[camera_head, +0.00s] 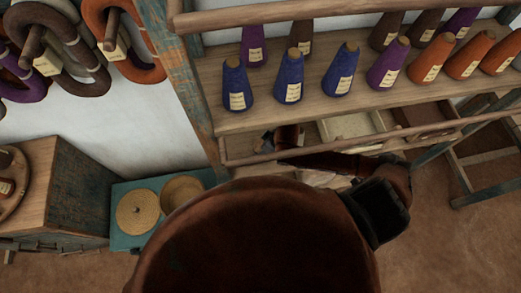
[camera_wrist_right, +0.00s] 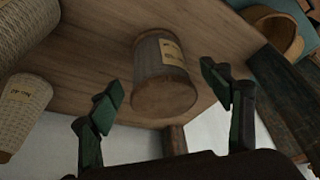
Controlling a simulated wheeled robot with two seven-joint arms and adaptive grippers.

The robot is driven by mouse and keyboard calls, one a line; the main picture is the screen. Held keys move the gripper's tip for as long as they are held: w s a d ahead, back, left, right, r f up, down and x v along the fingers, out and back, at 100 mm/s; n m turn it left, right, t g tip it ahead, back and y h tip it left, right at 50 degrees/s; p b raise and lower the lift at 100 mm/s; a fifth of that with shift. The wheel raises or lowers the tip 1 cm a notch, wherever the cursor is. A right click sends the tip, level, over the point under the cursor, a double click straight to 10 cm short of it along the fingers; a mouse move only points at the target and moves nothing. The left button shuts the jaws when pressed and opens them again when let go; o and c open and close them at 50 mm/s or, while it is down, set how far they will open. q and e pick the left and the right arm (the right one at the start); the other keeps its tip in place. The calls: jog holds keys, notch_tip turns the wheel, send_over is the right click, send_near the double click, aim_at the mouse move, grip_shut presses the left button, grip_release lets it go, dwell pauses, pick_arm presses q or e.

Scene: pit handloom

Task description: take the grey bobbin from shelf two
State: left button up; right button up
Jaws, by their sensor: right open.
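In the right wrist view the grey bobbin (camera_wrist_right: 165,75), a tapered cylinder with a pale label and a brown end, stands against a wooden shelf board (camera_wrist_right: 105,45). My right gripper (camera_wrist_right: 162,92) has its two dark green fingers spread, one on each side of the bobbin in the picture. Gaps show between the fingers and the bobbin, and I cannot tell how deep it sits between them. In the head view my own arm covers the lower middle, and I cannot make out the grey bobbin or the right fingers there. My left gripper is out of view.
Cream bobbins (camera_wrist_right: 22,110) stand left of the grey one in the wrist view; a wooden post (camera_wrist_right: 277,95) is at right. In the head view, blue cones (camera_head: 289,80) and others line a shelf above a compartmented tray (camera_head: 348,125). A teal box (camera_head: 122,241) stands lower left.

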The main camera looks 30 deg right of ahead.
jog(key=shift+w+a+f, duration=0.15)
jog(key=shift+w+f, duration=0.05)
jog(key=shift+f, duration=0.4)
jog(key=shift+w+a+f, duration=0.1)
jog(key=shift+w+f, duration=0.05)
jog(key=shift+f, duration=0.25)
jog(key=c, duration=0.6)
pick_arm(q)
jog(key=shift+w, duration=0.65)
pick_arm(e)
jog(key=c, duration=0.7)
jog(key=shift+r, duration=0.1)
